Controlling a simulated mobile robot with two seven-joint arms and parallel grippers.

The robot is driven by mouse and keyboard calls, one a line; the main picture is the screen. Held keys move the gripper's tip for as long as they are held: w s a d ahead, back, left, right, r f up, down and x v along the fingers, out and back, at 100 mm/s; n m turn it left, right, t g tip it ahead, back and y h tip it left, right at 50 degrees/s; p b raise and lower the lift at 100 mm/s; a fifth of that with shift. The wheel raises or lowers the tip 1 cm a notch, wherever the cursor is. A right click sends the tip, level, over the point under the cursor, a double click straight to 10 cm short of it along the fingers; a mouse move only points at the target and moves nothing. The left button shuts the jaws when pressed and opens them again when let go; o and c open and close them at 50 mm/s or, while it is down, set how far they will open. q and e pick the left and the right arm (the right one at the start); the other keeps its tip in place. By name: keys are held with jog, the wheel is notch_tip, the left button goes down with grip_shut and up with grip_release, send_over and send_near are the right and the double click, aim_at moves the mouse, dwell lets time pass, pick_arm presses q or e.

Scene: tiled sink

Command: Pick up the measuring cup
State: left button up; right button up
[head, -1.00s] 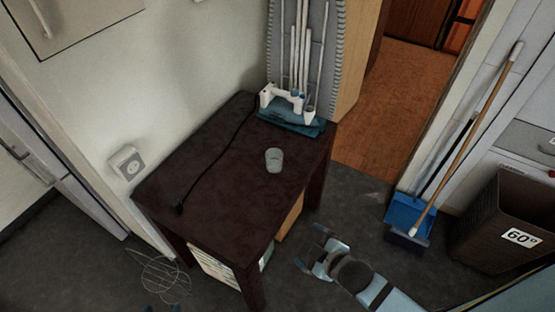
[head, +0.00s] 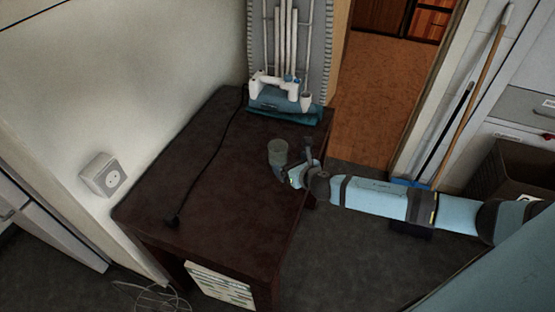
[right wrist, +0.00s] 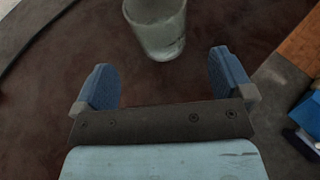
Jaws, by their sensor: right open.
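The measuring cup (head: 277,151) is a small, clear, greyish cup standing upright on the dark brown table (head: 200,190), near its right edge. In the right wrist view the cup (right wrist: 158,27) is at the top, ahead of the fingertips and roughly centred between them. My right gripper (head: 292,163) is over the table's right edge, just beside the cup. Its two blue-padded fingers are apart with nothing between them, as the right wrist view (right wrist: 163,80) shows. In the head view the fingers overlap the cup's lower right side; I cannot tell whether they touch it. My left gripper is not in view.
A steam-iron-like appliance (head: 282,95) stands at the table's back before an ironing board. A black cord (head: 213,155) runs along the table's left part. A wall socket (head: 102,175) is at left. A broom (head: 470,100) leans at right. The table's middle is clear.

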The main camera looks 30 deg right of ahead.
aim_at(283, 159)
jog(key=b+x, duration=0.1)
jog(key=x, duration=0.6)
jog(key=shift+w+f, duration=0.15)
jog(key=shift+f, duration=0.15)
jog(key=shift+c, duration=0.5)
jog(key=c, duration=1)
